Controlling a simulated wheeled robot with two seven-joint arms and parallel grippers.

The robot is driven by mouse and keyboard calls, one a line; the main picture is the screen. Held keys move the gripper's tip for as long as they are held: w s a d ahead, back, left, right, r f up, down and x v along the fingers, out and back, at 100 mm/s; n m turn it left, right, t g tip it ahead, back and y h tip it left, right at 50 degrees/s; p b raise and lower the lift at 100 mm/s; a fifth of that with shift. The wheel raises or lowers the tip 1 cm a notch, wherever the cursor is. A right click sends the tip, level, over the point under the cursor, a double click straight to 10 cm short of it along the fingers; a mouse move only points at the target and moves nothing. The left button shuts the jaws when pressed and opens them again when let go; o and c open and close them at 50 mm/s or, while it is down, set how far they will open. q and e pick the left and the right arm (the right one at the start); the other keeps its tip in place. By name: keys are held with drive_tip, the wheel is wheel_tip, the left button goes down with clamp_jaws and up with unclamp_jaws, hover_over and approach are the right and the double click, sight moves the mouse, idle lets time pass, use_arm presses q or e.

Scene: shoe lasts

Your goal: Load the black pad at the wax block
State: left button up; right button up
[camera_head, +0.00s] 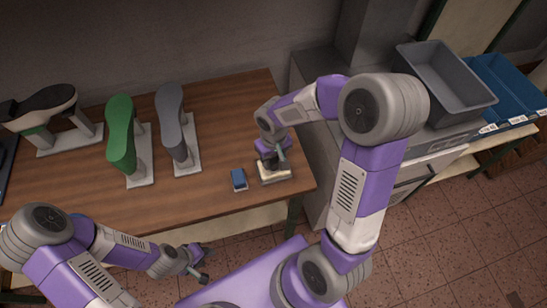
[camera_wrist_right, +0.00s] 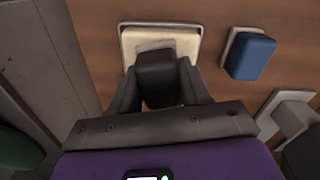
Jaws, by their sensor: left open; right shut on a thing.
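The cream wax block (camera_head: 273,176) sits in a shallow grey tray at the front right of the table. It also shows at the top of the right wrist view (camera_wrist_right: 185,43). My right gripper (camera_head: 270,157) is directly over it, pointing down, shut on the black pad (camera_wrist_right: 160,80). The pad's far end overlaps the wax block in the wrist view; whether it touches the wax I cannot tell. The fingers hide part of the block. My left gripper (camera_head: 199,264) is open and empty, off the table's front edge.
A blue pad (camera_head: 238,179) on a pale base lies just left of the wax block, also in the wrist view (camera_wrist_right: 252,57). Green (camera_head: 121,133), grey (camera_head: 171,115) and black-topped (camera_head: 45,104) lasts stand on the left. A grey bin (camera_head: 446,80) and blue bin (camera_head: 510,85) are at right.

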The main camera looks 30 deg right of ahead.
drive_tip(key=shift+f+b, duration=0.55)
drive_tip(key=shift+f, duration=0.05)
idle(1.6)
drive_tip(key=shift+r, duration=0.1)
drive_tip(key=shift+r+p, duration=2.85)
drive_tip(key=shift+r, duration=0.65)
